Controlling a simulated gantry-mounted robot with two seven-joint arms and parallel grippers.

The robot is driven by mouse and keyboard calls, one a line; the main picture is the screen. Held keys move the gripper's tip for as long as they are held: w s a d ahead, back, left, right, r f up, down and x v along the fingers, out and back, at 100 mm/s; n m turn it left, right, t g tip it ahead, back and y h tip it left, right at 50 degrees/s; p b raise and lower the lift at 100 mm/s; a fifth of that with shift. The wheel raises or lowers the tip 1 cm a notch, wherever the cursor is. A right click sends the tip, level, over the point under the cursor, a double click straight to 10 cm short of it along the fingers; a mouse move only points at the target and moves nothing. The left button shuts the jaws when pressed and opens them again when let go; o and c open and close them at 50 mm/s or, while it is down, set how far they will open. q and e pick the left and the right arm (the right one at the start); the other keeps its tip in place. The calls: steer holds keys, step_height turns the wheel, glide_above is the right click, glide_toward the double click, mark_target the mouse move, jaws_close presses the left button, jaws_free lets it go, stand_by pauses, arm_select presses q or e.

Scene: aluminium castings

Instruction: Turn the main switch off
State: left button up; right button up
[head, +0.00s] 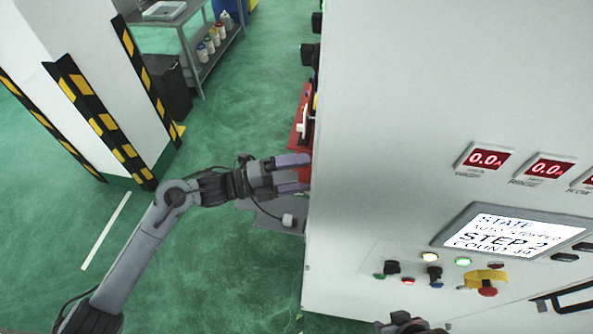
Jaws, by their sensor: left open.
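My left gripper (293,174) is open beside the left side of the large white cabinet (400,90). Its two purple-grey fingers point right, one above the other, with their tips at the cabinet's edge. A red part (305,173) on that side shows between and just beyond the fingertips. It may be the main switch, but its shape and handle position are mostly hidden. Above it a red plate with a pale handle (303,115) is seen almost edge-on. I cannot tell whether the fingers touch the red part. Only a dark piece of my right arm shows at the bottom edge.
The cabinet front has red number displays (484,159), a lit screen (515,238) reading a stopped state, and several buttons, including a red emergency stop (487,291). A striped white pillar (70,80) and a shelf with bottles (205,50) stand left.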

arm_select(q)
steer(key=shift+c, duration=0.2)
steer(key=c, duration=1)
